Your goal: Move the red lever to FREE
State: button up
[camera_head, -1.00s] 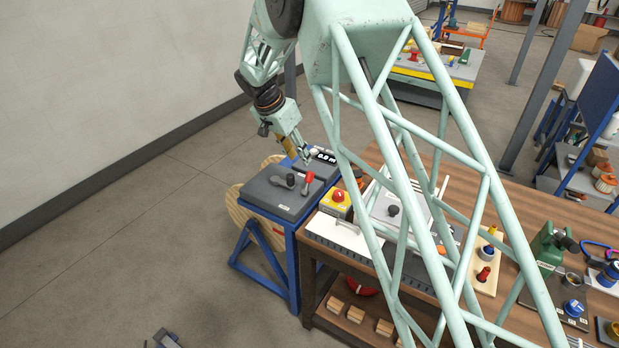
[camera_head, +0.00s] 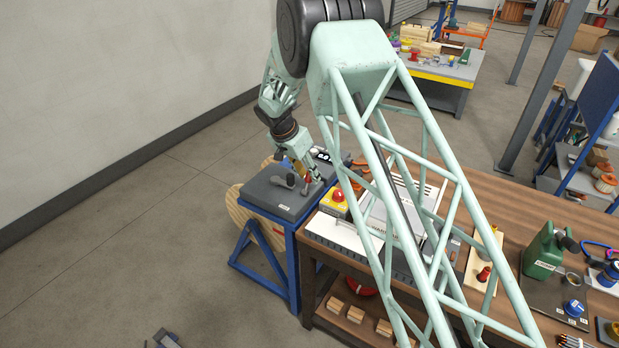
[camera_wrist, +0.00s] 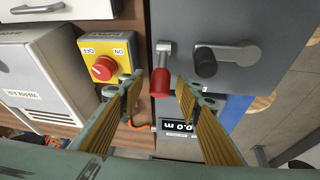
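The red lever (camera_wrist: 161,78) is on a dark grey panel (camera_wrist: 232,22); in the wrist view its grey arm runs up from the red grip. In the head view the red lever (camera_head: 306,184) shows partly at the tip of my gripper (camera_head: 312,178). My gripper (camera_wrist: 158,88) is open in the wrist view, with one finger on each side of the red grip and gaps beside it. Whether either finger touches the grip cannot be told. No FREE label is readable.
A black lever (camera_wrist: 208,62) sits right of the red one. A yellow box with a red knob (camera_wrist: 103,68) is at the left, marked ON and OFF. A display reading 0.0 m (camera_wrist: 178,127) lies below. A wooden bench (camera_head: 500,195) stands to the right.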

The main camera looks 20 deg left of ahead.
jog(key=shift+x, duration=0.9)
jog(key=shift+r, duration=0.1)
jog(key=shift+c, duration=0.7)
grip_shut()
